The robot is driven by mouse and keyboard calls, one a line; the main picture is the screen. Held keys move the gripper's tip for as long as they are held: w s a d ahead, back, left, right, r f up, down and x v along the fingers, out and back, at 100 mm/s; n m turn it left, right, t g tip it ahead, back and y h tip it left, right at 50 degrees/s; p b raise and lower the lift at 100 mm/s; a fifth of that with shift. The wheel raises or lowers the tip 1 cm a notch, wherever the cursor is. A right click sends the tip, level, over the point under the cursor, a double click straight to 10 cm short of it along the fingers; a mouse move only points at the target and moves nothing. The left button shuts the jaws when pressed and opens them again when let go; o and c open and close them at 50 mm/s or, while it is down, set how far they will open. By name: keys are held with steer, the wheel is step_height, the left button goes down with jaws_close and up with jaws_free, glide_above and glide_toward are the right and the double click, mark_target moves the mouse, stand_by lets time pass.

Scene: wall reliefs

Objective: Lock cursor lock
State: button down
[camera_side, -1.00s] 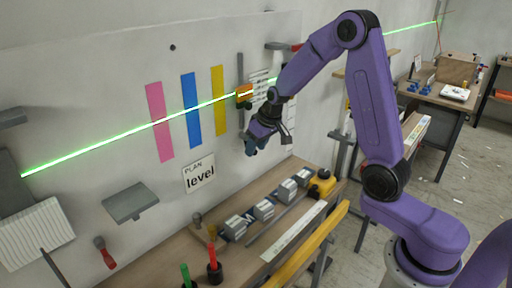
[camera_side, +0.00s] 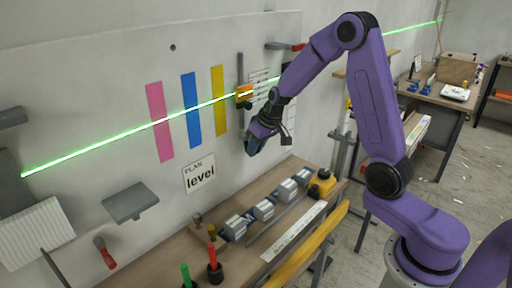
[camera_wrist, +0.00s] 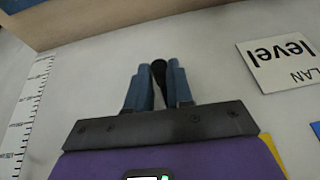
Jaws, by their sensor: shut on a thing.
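The small orange-and-green cursor (camera_side: 244,95) sits on a dark vertical rail on the wall, where the green laser line crosses it. My gripper (camera_side: 252,147) is close to the wall, below and slightly right of the cursor. In the wrist view its blue fingers (camera_wrist: 158,74) are closed around a dark rounded piece (camera_wrist: 158,72), which looks like a knob. Most of this piece is hidden between the fingers, and the side view does not show it clearly. I cannot tell whether it is joined to the cursor.
Pink (camera_side: 160,122), blue (camera_side: 191,110) and yellow (camera_side: 219,100) strips hang left of the rail. A "PLAN level" sign (camera_side: 199,173) is below them. The bench (camera_side: 180,250) below holds grey blocks (camera_side: 264,209) and a yellow device (camera_side: 321,184). A white scale (camera_wrist: 28,115) shows at left in the wrist view.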

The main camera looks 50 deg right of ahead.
steer(key=shift+s+f+y, duration=0.1)
steer(key=shift+y, duration=0.2)
steer(key=shift+a+y, duration=0.2)
steer(key=shift+y, duration=0.2)
steer(key=c, duration=1)
jaws_free()
steer(key=v, duration=1.7)
steer(key=shift+d+r, duration=0.15)
steer(key=shift+r, duration=0.1)
